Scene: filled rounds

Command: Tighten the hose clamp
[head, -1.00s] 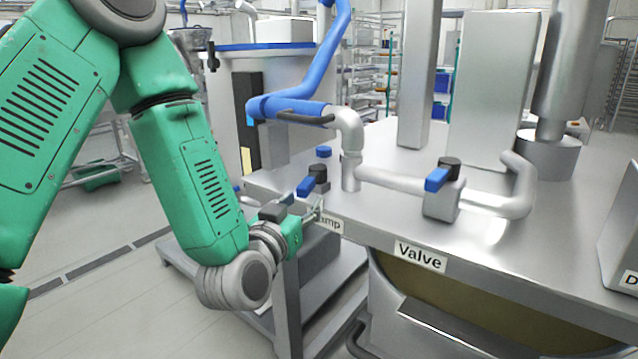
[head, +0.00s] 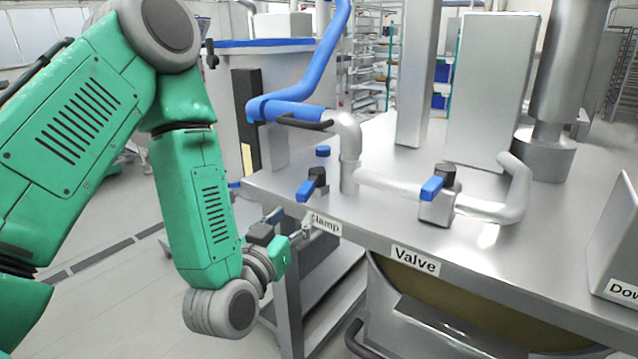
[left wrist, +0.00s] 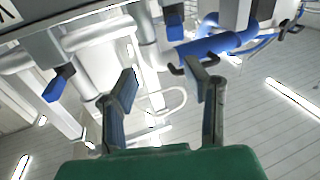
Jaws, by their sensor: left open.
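A small lever with a blue handle and black top (head: 313,185) stands on the metal table behind the partly hidden label "Clamp" (head: 326,224). A blue hose (head: 310,70) ends on a grey pipe (head: 348,135), with a black curved handle (head: 305,122) at that end. My left gripper (head: 290,224) is at the table's front left edge, below and left of the lever, apart from it. In the left wrist view its two fingers (left wrist: 165,92) are spread with nothing between them. The blue hose (left wrist: 215,45) and black handle (left wrist: 180,68) show beyond the fingertips. My right gripper is not in view.
A second blue lever (head: 433,188) sits on the pipe behind the "Valve" label (head: 415,261). Upright metal columns (head: 415,75) and a box (head: 490,90) stand at the back. The table's front edge (head: 480,283) runs right of my gripper. Floor is clear at left.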

